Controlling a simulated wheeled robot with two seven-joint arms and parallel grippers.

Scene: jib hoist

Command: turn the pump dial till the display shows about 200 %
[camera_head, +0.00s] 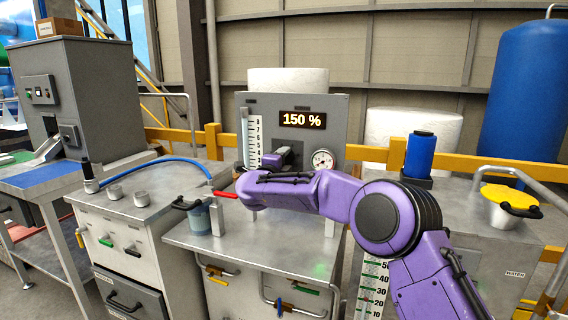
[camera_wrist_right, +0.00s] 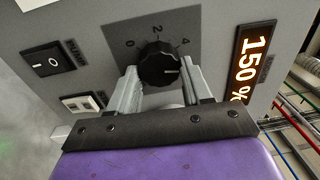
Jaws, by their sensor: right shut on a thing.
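The pump dial (camera_wrist_right: 160,66) is a black ribbed knob with a white pointer line, on a grey scale plate marked 0, 2, 4. My right gripper (camera_wrist_right: 158,80) is shut on the dial, one finger on each side. In the head view my purple right arm reaches to the grey panel (camera_head: 338,112), and the right gripper (camera_head: 270,160) hides the dial there. The display (camera_head: 302,120) reads 150 % in orange digits; it also shows in the right wrist view (camera_wrist_right: 251,65). My left gripper is not in view.
A black pump switch (camera_wrist_right: 47,62) and a white switch (camera_wrist_right: 82,103) sit left of the dial. A round gauge (camera_head: 322,160) and a level scale (camera_head: 252,138) are on the panel. A red-handled lever (camera_head: 225,195) and a grey pot (camera_head: 198,217) stand in front at the left.

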